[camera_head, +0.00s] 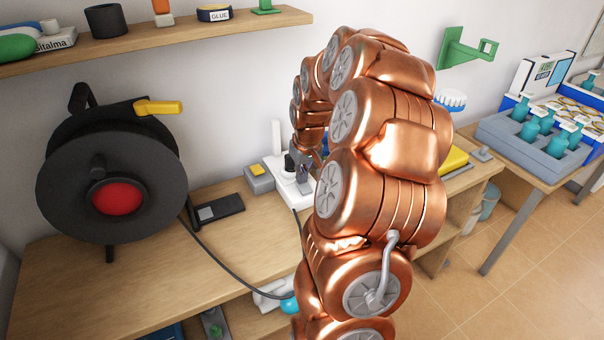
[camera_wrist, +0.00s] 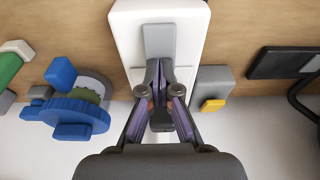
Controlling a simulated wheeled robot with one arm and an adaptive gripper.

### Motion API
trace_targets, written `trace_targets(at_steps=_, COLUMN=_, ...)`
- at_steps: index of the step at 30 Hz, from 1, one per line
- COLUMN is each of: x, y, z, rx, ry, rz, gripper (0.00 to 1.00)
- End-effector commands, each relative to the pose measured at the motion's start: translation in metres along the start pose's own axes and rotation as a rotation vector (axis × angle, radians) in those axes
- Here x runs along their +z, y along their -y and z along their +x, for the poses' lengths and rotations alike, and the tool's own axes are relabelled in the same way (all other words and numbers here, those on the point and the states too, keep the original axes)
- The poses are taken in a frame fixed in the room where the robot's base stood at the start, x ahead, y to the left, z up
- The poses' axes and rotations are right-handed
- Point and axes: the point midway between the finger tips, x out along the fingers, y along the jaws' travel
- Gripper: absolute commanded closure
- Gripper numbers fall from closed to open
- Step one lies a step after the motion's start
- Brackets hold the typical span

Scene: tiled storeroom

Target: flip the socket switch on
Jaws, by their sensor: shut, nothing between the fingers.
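The white socket block (camera_head: 284,177) stands on the wooden bench in the head view, partly hidden by my arm. In the wrist view the white socket block (camera_wrist: 126,42) fills the top middle, with a raised grey rectangular switch (camera_wrist: 159,40) on it. My gripper (camera_wrist: 157,68) is shut and empty, its fingertips over the block at the near end of the switch. I cannot tell whether they touch it. My gripper (camera_head: 306,172) also shows small at the socket in the head view. A dark piece below the fingertips in the wrist view is unclear.
A black cable reel (camera_head: 110,185) stands left on the bench, its cable running towards the socket. A grey box with a yellow top (camera_head: 259,178) is close beside the socket. A blue toothed object (camera_wrist: 78,112) lies left in the wrist view. A shelf (camera_head: 150,38) hangs above.

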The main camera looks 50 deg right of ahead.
Motion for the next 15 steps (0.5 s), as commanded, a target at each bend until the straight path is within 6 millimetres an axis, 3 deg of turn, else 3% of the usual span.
trace_targets(at_steps=15, x=-0.0009, y=-0.0004, z=0.0092, rx=0.0, ry=0.096, rz=0.0, gripper=1.0)
